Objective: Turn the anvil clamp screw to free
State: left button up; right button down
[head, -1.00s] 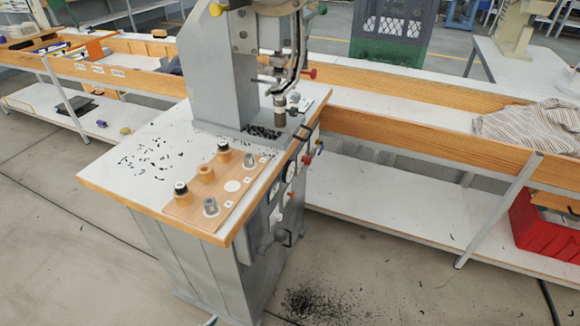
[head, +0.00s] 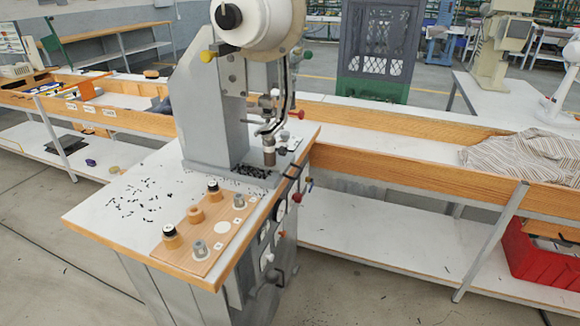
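The eyelet press (head: 207,115) stands on a white-topped bench (head: 118,222) with a wooden edge. Its dark cylindrical tool (head: 269,152) hangs below the press head, over the right part of the bench top. The anvil area beneath it is small and partly hidden, and I cannot clearly tell the clamp screw apart. A small red knob (head: 309,182) sticks out at the bench's right side, near black and grey fittings. Neither of my grippers is in view.
A wooden board (head: 222,228) with several dies lies at the bench's front. Black scraps (head: 140,198) are scattered on the top. A long shelf table with a striped cloth (head: 520,153) runs right, above a red crate (head: 530,250). Floor in front is clear.

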aim_at(282, 150)
jog(key=i+l+u, duration=0.45)
jog(key=l+u, duration=0.25)
jog(key=l, duration=0.15)
jog(key=i+l+u, duration=0.2)
jog(key=l, duration=0.15)
jog(key=l+u, duration=0.25)
jog(key=i+l, duration=0.1)
jog(key=l, duration=0.35)
jog(key=l+z, duration=0.1)
jog(key=l, duration=0.4)
jog(key=i, duration=0.05)
